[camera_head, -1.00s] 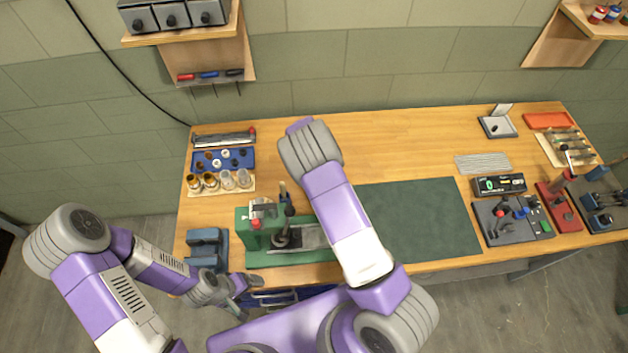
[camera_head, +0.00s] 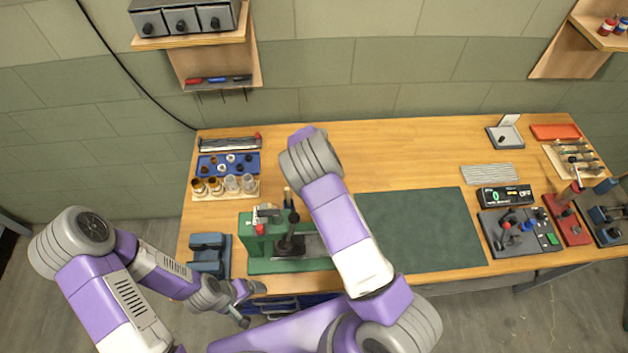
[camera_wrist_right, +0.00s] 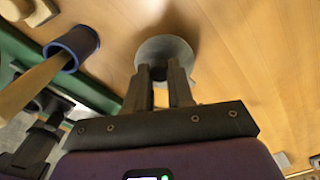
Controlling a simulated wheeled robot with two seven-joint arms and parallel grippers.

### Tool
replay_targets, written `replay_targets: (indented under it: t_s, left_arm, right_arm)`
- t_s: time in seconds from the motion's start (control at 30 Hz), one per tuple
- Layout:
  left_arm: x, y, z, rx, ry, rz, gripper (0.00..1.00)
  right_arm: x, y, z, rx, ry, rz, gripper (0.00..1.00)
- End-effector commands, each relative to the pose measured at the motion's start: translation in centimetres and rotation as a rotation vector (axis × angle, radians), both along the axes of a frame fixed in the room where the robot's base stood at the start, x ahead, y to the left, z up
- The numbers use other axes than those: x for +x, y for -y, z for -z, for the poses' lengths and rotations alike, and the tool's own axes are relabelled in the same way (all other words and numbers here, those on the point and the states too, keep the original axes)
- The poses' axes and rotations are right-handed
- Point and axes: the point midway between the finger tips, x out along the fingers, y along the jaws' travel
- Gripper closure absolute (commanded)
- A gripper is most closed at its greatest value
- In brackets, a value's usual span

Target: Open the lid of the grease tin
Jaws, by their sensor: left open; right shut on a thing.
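In the right wrist view, my right gripper (camera_wrist_right: 166,90) is shut on a grey round thing (camera_wrist_right: 180,50) over the wooden bench top. It looks like the grease tin or its lid; I cannot tell which, as the fingers cover part of it. In the head view my right forearm hides this gripper and the tin. My left gripper (camera_head: 248,304) is open and empty, low at the front edge of the bench, near the blue vise-like block (camera_head: 208,254).
A wooden handle stands in a blue-rimmed holder (camera_wrist_right: 75,45) close beside my right gripper. A green fixture (camera_head: 262,264) with a lever is on the bench. The dark green mat (camera_head: 430,230) is bare. Bottles and a blue tray (camera_head: 212,166) stand at the back left.

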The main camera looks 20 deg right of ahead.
Motion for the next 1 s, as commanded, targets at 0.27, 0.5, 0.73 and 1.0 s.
replay_targets:
  t_s: [0.27, 0.5, 0.73, 1.0]
  left_arm:
    - [0.0, 0.0, 0.0, 0.0, 0.0, 0.0, 0.13]
    - [0.0, 0.0, 0.0, 0.0, 0.0, 0.0, 0.13]
    - [0.0, 0.0, 0.1, 0.0, 0.0, 0.0, 0.13]
    - [0.0, 0.0, 0.3, 0.0, 0.0, 0.0, 0.13]
  right_arm:
    - [0.1, 0.0, -0.1, -0.001, 0.002, -0.001, 0.58]
    - [0.0, 0.0, 0.0, -0.001, 0.001, -0.002, 0.52]
    - [0.1, 0.0, -1.4, 0.001, 0.003, -0.001, 0.52]
    - [0.1, 0.0, -5.9, 0.0, 0.004, -0.003, 0.52]
